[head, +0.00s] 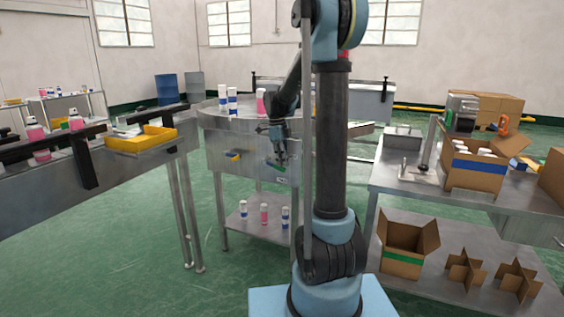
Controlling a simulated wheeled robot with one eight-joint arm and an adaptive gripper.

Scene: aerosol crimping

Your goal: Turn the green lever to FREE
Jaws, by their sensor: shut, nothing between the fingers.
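The green lever (277,165) is on the front panel of the round-topped steel table (218,152), in the middle of the view. My gripper (281,161) is shut and empty, pointing down right at the lever and overlapping part of it. I cannot tell whether the fingers touch the lever. The lever looks small and slightly slanted. A small pale label (281,180) sits below it, too small to read. A yellow part (233,156) is on the same panel to the left.
White and pink cans (232,101) stand on the round table, with several more on its lower shelf (240,226). A conveyor with a yellow tray (128,143) is at left. A bench with an open carton (472,178) is at right. Green floor between is clear.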

